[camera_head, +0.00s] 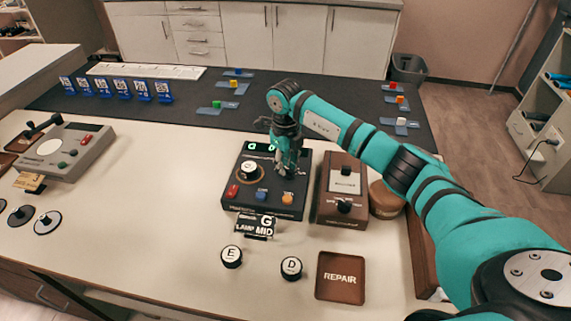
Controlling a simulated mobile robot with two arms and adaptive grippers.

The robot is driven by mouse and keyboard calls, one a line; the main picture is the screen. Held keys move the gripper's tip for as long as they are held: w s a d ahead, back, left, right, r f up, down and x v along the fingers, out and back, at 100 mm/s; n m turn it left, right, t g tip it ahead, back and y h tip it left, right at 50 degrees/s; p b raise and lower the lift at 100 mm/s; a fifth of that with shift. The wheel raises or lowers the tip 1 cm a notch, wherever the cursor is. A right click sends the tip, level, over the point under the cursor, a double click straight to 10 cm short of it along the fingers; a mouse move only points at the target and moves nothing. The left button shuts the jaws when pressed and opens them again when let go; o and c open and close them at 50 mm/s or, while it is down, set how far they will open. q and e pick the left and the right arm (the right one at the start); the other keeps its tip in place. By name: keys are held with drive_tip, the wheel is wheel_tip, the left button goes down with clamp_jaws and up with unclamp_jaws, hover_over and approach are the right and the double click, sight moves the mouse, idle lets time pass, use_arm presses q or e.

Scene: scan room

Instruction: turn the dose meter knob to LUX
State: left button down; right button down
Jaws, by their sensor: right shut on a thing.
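A black control box (231,192) stands on the white bench in the middle of the head view. It has a display with green characters, a white-capped knob (249,171) on a round dial, and red, blue and orange buttons. My right gripper (288,172) points down over the right side of the box, beside this knob. It is shut on a knob there, which its fingers hide. I cannot read a LUX mark or that knob's pointer. A small black sign reading G, LAMP and MID stands in front. My left gripper is not in view.
A brown box (329,211) with a gauge and knob stands close right of the black box. Round E (231,257) and D (291,268) pieces and a REPAIR tray (341,291) lie in front. A grey console (88,154) stands left, with clear bench between.

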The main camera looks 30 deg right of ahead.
drive_tip(key=m, duration=0.3)
drive_tip(key=shift+d+r+m, duration=0.1)
drive_tip(key=shift+d+m, duration=0.15)
drive_tip(key=shift+m, duration=0.15)
drive_tip(key=m, duration=0.4)
drive_tip(key=shift+d+p, duration=0.25)
drive_tip(key=shift+p, duration=0.05)
drive_tip(key=m, duration=0.4)
drive_tip(key=shift+d+p, duration=0.15)
drive_tip(key=shift+p, duration=0.2)
drive_tip(key=shift+s+d+m+p, duration=0.1)
drive_tip(key=shift+m+p, duration=0.15)
drive_tip(key=shift+m, duration=0.7)
drive_tip(key=shift+s+d+m+p, duration=0.1)
drive_tip(key=shift+m+p, duration=0.1)
drive_tip(key=shift+m, duration=0.75)
drive_tip(key=c, duration=1.3)
unclamp_jaws()
